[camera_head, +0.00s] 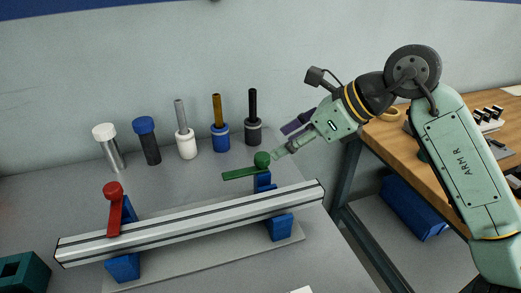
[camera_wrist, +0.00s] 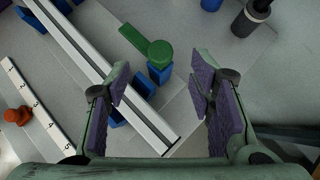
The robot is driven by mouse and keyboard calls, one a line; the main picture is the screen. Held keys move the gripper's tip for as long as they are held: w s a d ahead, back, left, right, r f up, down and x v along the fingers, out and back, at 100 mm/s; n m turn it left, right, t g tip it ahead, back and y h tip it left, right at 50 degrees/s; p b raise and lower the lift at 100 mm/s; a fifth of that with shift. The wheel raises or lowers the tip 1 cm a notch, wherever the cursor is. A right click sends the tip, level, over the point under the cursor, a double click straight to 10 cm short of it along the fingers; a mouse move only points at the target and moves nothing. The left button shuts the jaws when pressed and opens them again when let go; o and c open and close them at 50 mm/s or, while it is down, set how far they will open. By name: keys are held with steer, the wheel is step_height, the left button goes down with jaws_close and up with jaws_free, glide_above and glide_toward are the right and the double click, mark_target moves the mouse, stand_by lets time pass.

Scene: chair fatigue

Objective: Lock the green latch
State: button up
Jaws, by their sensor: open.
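The green latch (camera_head: 245,173) sits on a blue support at the right part of the aluminium rail. Its arm points left, away from the rail, and its round knob (camera_head: 262,159) is at the right end. In the wrist view the green latch (camera_wrist: 133,40) lies ahead of the fingers, its knob between their lines. My gripper (camera_wrist: 165,95) is open and empty, with purple pads. In the head view my gripper (camera_head: 285,143) is just right of and above the knob; whether they touch is unclear. The red latch (camera_head: 114,212) lies across the rail at the left.
The aluminium rail (camera_head: 190,220) rests on blue supports on a grey table. Several capped cylinders stand behind it, including a black one (camera_head: 253,115) near my gripper. A teal block (camera_head: 25,272) is at the front left. A wooden bench (camera_head: 400,150) stands at the right.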

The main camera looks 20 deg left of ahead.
mark_target(262, 156)
steer(key=p+x, duration=0.1)
steer(key=x, duration=0.7)
steer(key=shift+a, duration=0.15)
jaws_close()
stand_by(0.3)
